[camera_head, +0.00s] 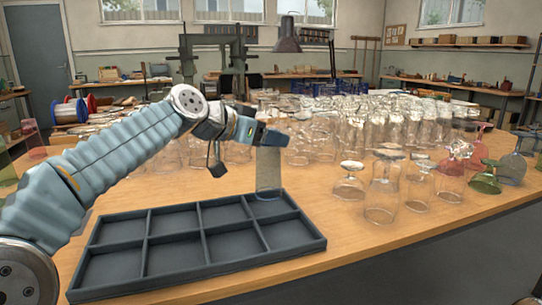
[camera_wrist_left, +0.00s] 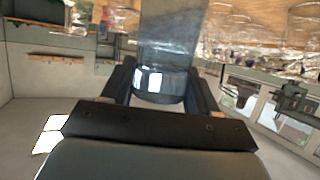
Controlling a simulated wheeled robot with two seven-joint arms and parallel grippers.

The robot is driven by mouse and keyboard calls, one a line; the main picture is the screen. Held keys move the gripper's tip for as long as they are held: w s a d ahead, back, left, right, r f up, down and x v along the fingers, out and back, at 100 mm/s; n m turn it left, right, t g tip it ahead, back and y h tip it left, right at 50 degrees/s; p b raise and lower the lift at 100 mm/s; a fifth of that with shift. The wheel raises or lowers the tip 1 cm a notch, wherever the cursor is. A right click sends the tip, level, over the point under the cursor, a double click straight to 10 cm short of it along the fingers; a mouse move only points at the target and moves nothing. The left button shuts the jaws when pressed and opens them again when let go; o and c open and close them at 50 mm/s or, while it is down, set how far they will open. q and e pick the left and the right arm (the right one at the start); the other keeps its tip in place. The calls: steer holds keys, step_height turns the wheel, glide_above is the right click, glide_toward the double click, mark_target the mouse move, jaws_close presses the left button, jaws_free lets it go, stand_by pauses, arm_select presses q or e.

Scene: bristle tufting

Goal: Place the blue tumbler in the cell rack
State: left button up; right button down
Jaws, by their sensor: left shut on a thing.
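The blue tumbler (camera_head: 268,172) looks pale and see-through, with a faint blue-grey tint. My left gripper (camera_head: 268,139) is shut on its upper end and holds it upright. The tumbler also shows between the fingers in the left wrist view (camera_wrist_left: 168,45). The dark grey cell rack (camera_head: 185,273) lies on the table, with two rows of square cells. The tumbler's lower end is at the back right cell; I cannot tell whether it touches the cell floor. The other cells that show are empty. My right gripper is out of view.
A dense crowd of clear glasses (camera_head: 375,125) stands behind the rack. Several upturned stemmed glasses (camera_head: 383,190) stand to the right. Red and green glasses (camera_head: 486,178) are at the far right. Bare wooden table (camera_head: 345,228) lies just right of the rack.

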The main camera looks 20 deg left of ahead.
arm_select(q)
steer(key=shift+w+d+f+b, duration=0.1)
steer(key=shift+d+f+b, duration=0.1)
steer(key=shift+f, duration=0.8)
steer(key=shift+w+d+f+b, duration=0.1)
steer(key=shift+d+f+b, duration=0.05)
steer(key=shift+f, duration=0.8)
steer(key=o, duration=1.3)
steer(key=shift+f, duration=0.1)
steer(key=b+v, duration=0.1)
steer(key=v, duration=1.1)
steer(key=shift+s, duration=0.1)
